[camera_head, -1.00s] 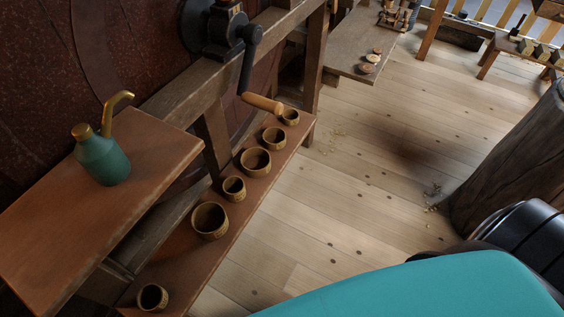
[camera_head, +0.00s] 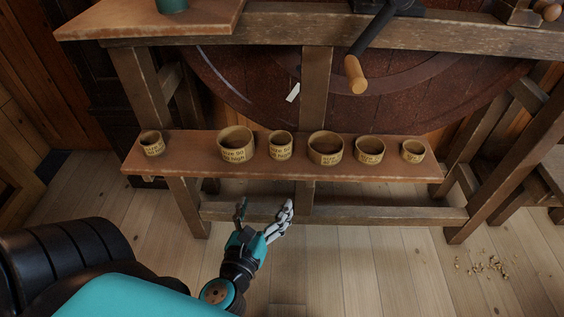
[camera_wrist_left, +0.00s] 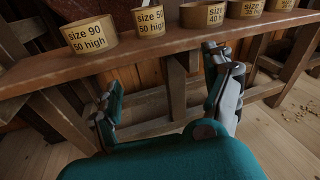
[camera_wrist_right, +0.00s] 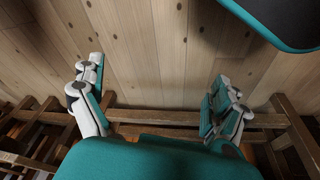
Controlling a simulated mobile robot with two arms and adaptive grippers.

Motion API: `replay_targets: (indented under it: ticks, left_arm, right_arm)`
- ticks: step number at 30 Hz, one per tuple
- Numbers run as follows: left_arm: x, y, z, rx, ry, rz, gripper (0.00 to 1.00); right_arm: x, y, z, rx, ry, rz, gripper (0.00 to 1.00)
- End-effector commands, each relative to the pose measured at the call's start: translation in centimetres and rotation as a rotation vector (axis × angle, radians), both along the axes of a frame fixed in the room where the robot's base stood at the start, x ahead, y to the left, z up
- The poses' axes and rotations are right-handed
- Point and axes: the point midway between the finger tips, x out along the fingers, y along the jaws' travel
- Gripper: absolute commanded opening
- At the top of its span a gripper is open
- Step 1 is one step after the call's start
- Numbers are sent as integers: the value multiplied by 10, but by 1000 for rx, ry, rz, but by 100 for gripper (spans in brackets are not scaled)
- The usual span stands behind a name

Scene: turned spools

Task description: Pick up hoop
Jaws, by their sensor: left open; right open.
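Several round, open wooden hoops with printed labels stand in a row on a low shelf. In the left wrist view, a wide hoop (camera_wrist_left: 89,36) reads "size 90 50 high". My left gripper (camera_head: 264,212) is open and empty, below and in front of the shelf. My right gripper (camera_wrist_right: 157,98) is open and empty above the floor.
The shelf (camera_head: 200,157) is a brown plank on wooden legs, with a beam (camera_head: 350,213) lower down. A handle (camera_head: 355,75) hangs above it. A workbench top (camera_head: 110,22) is at upper left. Shavings (camera_head: 490,266) lie on the floor at right.

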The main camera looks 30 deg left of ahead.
Motion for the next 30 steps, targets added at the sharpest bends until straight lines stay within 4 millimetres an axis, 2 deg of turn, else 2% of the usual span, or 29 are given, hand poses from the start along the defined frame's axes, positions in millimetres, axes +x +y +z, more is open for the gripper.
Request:
replay_targets:
  ticks: [3, 5, 8, 13, 18, 22, 30]
  left_arm:
    - [-4, 7, 31, 139, -45, 16, 84]
    - [-3, 9, 40, 171, -54, 20, 84]
    - [8, 13, 47, 187, -59, 20, 84]
    - [42, 25, 48, 186, -59, 20, 84]
    - [77, 37, 46, 184, -59, 20, 84]
    - [98, 44, 44, 182, -57, 21, 84]
    - [117, 50, 46, 180, -57, 20, 84]
  right_arm:
    - [-3, -1, 12, 0, -11, -1, 100]
    - [-3, -1, 13, 0, -9, -1, 100]
    - [-1, -1, 3, -1, 1, 0, 100]
    - [2, 1, -30, -2, 19, 2, 100]
    - [2, 1, -50, -2, 26, 4, 100]
    - [2, 2, -56, -1, 26, 5, 100]
    - [2, 2, -59, -1, 27, 4, 100]
